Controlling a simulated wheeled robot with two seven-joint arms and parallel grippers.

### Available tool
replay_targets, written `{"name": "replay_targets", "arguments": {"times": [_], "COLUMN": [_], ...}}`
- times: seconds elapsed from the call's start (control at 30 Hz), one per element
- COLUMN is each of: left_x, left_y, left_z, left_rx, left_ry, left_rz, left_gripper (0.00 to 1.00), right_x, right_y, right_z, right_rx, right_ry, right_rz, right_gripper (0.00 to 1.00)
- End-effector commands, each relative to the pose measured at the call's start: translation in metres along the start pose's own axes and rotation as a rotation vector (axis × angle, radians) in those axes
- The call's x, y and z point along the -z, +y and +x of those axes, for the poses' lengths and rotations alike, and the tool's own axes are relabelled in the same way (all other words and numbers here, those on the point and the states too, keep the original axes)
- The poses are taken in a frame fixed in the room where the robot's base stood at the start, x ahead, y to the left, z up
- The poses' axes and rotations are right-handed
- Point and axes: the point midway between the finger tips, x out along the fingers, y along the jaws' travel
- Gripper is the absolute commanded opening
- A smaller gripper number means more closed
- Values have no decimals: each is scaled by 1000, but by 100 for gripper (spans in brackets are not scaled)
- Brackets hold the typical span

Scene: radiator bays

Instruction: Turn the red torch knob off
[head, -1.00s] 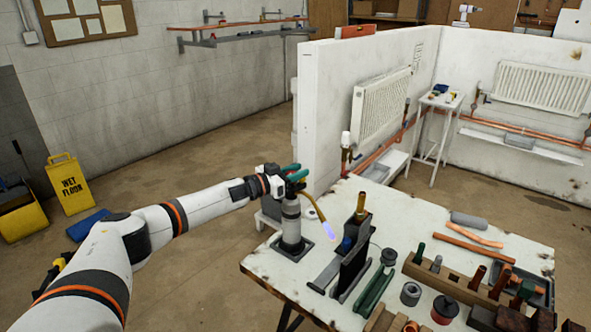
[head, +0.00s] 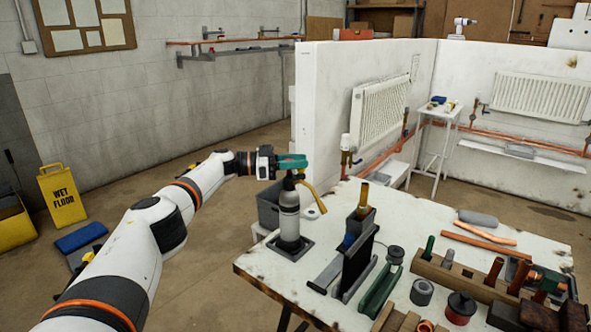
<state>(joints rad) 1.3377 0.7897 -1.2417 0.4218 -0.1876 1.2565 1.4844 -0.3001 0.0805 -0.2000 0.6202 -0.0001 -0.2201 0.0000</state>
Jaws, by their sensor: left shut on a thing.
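The torch (head: 289,222) is a grey cylinder standing upright in a dark square base at the left end of the worktable. Its brass nozzle tube (head: 313,196) bends down to the right, and no flame shows at its tip. My left gripper (head: 293,162), with green fingers, is at the top of the torch and shut on the knob there. The red knob itself is hidden by the fingers. My right gripper is not in view.
The worktable (head: 275,272) carries a dark upright holder (head: 357,258) just right of the torch, then green-handled tools, a wooden rack (head: 455,278) and copper pipes. A grey bin (head: 268,208) stands behind the torch.

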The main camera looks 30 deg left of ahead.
Motion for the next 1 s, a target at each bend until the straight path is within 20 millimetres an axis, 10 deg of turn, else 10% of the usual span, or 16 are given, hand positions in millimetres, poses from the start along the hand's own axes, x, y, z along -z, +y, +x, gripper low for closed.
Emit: {"name": "replay_targets", "arguments": {"times": [0.43, 0.47, 0.57, 1.0], "left_x": [0, 0, 0, 1], "left_y": [-1, -1, -1, 0], "left_z": [1, 1, 1, -14], "left_rx": [8, 8, 7, 4], "left_ry": [0, 0, 0, -1], "left_rz": [0, 0, 0, 0], "left_gripper": [6, 33, 50, 51], "right_x": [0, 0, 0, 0], "right_y": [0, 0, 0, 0], "right_z": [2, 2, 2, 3], "right_rx": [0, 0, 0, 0], "right_ry": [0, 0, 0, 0], "right_rz": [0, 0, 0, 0], "right_gripper": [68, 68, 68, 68]}}
